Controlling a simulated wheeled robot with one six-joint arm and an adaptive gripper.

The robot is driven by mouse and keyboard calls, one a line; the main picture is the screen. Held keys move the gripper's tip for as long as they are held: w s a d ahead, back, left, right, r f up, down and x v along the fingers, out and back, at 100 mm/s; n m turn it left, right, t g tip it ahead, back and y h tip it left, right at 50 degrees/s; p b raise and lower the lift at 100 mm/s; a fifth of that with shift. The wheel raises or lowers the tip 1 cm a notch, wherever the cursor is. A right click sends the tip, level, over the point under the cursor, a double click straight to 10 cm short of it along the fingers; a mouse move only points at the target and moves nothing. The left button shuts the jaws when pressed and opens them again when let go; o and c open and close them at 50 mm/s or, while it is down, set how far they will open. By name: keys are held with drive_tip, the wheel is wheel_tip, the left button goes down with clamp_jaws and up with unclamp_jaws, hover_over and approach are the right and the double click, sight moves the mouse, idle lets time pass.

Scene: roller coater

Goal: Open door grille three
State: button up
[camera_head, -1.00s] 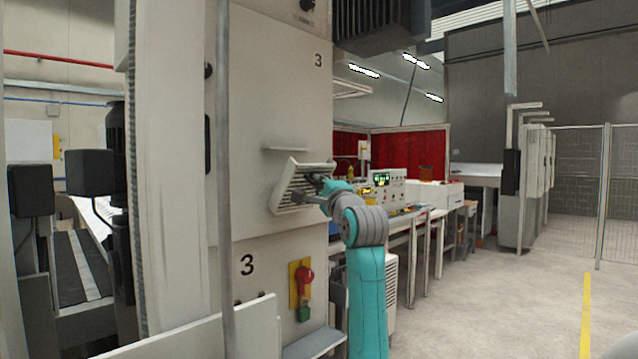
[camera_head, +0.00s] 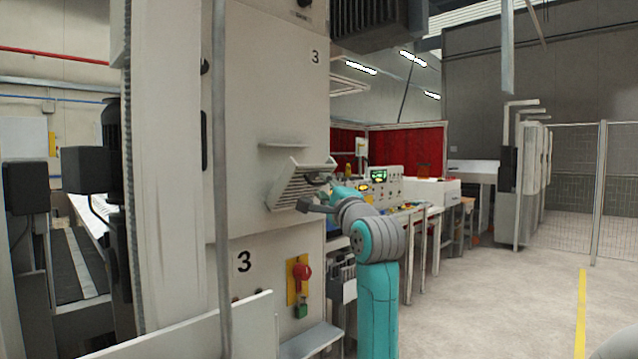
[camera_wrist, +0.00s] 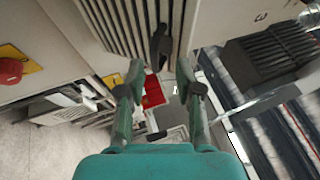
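Door grille three, a pale slatted panel (camera_head: 297,187), is on the tall cream machine (camera_head: 268,110) below the upper number 3. It stands out from the machine face at an angle. My gripper (camera_head: 308,206) is at its lower right edge in the head view. In the wrist view the slats (camera_wrist: 112,22) fill the top, with a dark handle (camera_wrist: 161,46) on them. My open fingers (camera_wrist: 160,76) point at the handle, which shows just past and between the tips. Nothing is seen held. Whether a finger touches the grille cannot be told.
A red knob (camera_head: 302,271) on a yellow plate sits below the grille, by a lower number 3. A thin ledge (camera_head: 284,145) is above it. A grey post (camera_head: 221,190) stands at left. A cluttered workbench (camera_head: 415,212) is behind my arm. The floor (camera_head: 490,310) at right is clear.

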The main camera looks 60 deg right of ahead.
drive_tip(key=v, duration=0.6)
drive_tip(key=shift+s, duration=0.15)
drive_tip(key=shift+a+f, duration=0.1)
drive_tip(key=shift+a, duration=0.05)
